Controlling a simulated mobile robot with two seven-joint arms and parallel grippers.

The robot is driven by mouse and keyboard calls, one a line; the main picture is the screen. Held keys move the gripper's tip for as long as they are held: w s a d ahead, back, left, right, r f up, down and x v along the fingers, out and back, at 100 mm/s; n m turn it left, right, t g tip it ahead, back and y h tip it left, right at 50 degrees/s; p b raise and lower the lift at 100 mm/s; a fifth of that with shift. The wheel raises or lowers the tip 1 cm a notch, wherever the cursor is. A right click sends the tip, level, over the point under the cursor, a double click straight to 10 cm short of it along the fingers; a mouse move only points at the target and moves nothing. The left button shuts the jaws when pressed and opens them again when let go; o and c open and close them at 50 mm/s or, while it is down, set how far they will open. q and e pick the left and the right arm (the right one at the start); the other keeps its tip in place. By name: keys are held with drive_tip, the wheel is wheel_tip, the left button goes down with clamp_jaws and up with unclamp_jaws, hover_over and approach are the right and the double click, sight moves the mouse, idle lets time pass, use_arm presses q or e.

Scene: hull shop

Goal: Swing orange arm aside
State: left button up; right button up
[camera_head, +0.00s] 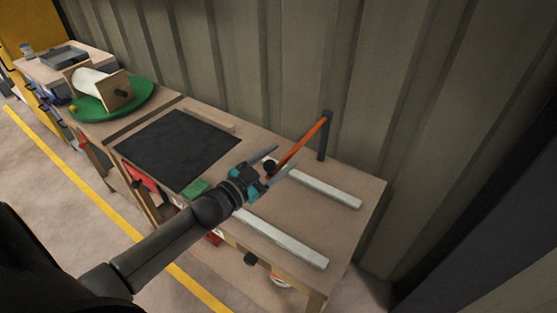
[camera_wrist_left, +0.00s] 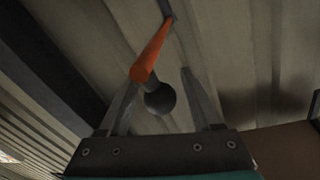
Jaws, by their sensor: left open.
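The orange arm (camera_head: 302,143) is a thin bar. It reaches out from a dark upright post (camera_head: 323,136) at the back of the workbench, over the bench top. A black ball knob (camera_head: 269,165) is at its near end. My left gripper (camera_head: 276,162) is open at that end. In the left wrist view the orange arm (camera_wrist_left: 153,50) runs away upward, and the black knob (camera_wrist_left: 160,98) sits between the spread fingers, nearer the left one. I cannot tell whether a finger touches it. My right gripper is in neither view.
Two pale rails (camera_head: 280,237) lie on the wooden bench (camera_head: 357,217). A black mat (camera_head: 178,147) and a green block (camera_head: 195,188) lie to the left. A green round tray (camera_head: 145,88) with a roll stands farther left. A corrugated wall (camera_head: 260,60) rises close behind.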

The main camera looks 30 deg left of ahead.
use_arm(q)
drive_tip(key=shift+w, duration=0.15)
clamp_jaws()
idle(0.5)
idle(0.9)
